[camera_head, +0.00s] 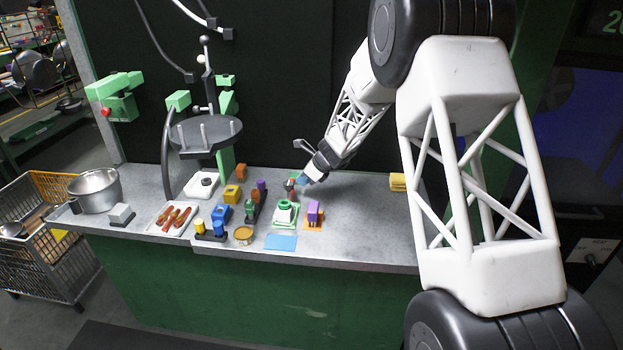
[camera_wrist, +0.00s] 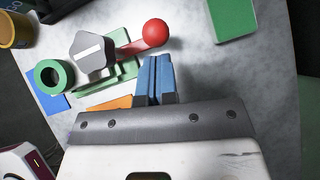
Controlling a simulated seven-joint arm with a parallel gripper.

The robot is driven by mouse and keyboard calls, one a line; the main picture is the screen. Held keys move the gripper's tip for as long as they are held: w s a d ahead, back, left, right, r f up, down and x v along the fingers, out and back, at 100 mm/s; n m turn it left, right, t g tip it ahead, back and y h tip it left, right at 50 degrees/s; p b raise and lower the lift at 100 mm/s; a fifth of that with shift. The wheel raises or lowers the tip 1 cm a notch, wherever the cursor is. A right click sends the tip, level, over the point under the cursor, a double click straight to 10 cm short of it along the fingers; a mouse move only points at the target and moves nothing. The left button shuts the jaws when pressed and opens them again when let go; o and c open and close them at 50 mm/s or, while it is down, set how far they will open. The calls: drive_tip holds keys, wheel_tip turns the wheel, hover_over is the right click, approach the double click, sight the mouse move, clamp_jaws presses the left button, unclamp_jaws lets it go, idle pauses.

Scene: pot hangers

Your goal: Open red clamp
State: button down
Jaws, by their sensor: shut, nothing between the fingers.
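The red clamp shows in the wrist view as a red ball knob (camera_wrist: 155,32) on a short red lever, beside a grey angular body (camera_wrist: 92,50) on a green base plate (camera_wrist: 120,75). In the head view the clamp (camera_head: 290,184) is small and sits just left of my gripper (camera_head: 304,180). My gripper's blue fingers (camera_wrist: 155,72) are shut and empty. In the wrist view the fingertips are close to the knob, on the image's lower side of it, with a small gap in the picture. I cannot tell their height relative to the knob.
A purple block on an orange plate (camera_head: 314,214) and a blue card (camera_head: 281,242) are in front. A yellow block (camera_head: 398,182) lies far right. A pot (camera_head: 97,191) stands at left. The counter right of my gripper is mostly clear.

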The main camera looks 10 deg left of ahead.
drive_tip(key=shift+a, duration=0.4)
